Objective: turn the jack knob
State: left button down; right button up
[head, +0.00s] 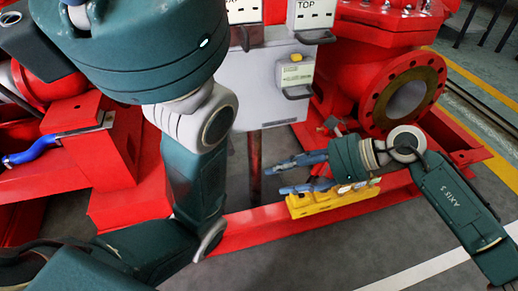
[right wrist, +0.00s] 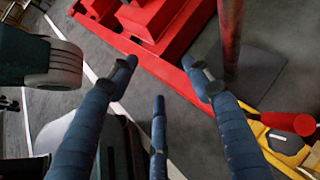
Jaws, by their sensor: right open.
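A yellow piece of equipment (head: 330,203) lies low by the red base frame, below my right gripper (head: 283,176) in the head view. In the right wrist view, a red round-ended knob (right wrist: 293,124) sits at the yellow body (right wrist: 270,138) at the lower right. I take it for the jack knob, but cannot be sure. My right gripper also shows in the wrist view (right wrist: 158,75); its blue fingers are spread, with nothing between them. The knob is to the right of the fingers, apart from them. My left arm crosses the head view, but its gripper is out of sight.
A red upright post (head: 254,165) stands close to the right fingertips. Red frame beams (head: 265,225) run along the floor. A large red flanged pipe (head: 405,95) is behind the right wrist. A grey panel (head: 255,85) stands at the back. Grey floor is free in front.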

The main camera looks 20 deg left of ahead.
jog(key=s+a+r+m+t+y, duration=0.1)
jog(key=a+r+m+y, duration=0.3)
jog(key=r, duration=0.5)
jog(key=shift+s+a+y, duration=0.65)
jog(key=shift+a+y, duration=0.1)
jog(key=shift+y, duration=0.15)
jog(key=shift+r, duration=0.1)
